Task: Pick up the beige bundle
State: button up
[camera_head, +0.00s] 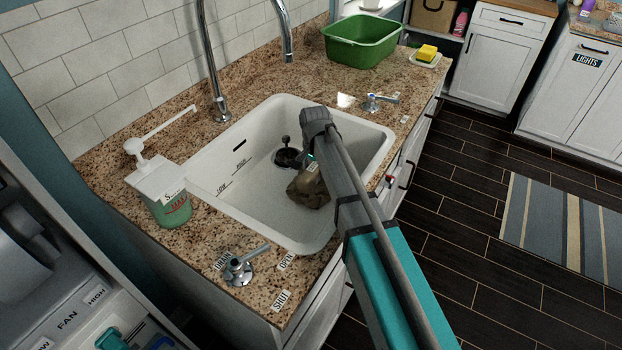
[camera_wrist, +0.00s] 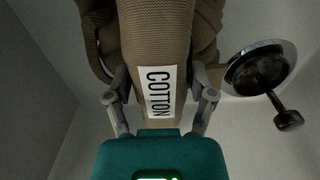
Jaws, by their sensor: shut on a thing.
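The beige bundle (camera_head: 309,188) is in the white sink (camera_head: 238,190), near its right side and close to the drain. In the wrist view the bundle (camera_wrist: 185,35) is a ribbed brown-beige cloth with a white label reading COTTON. My gripper (camera_wrist: 160,88) has one finger on each side of the bundle and is shut on it. In the head view my arm reaches in over the sink's right rim and hides part of the bundle and the gripper. I cannot tell whether the bundle touches the sink floor.
The drain with its dark stopper (camera_head: 289,155) is beside the bundle; the stopper also shows in the wrist view (camera_wrist: 262,72). A tall faucet (camera_head: 215,75), a soap dispenser (camera_head: 163,190) and a lever (camera_head: 240,266) stand around the sink. A green tub (camera_head: 362,42) is at the back.

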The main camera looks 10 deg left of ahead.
jog(key=shift+r, duration=0.1)
jog(key=shift+c, duration=0.3)
notch_tip(320, 180, up, 10)
jog(key=p, duration=1)
dwell(0.6)
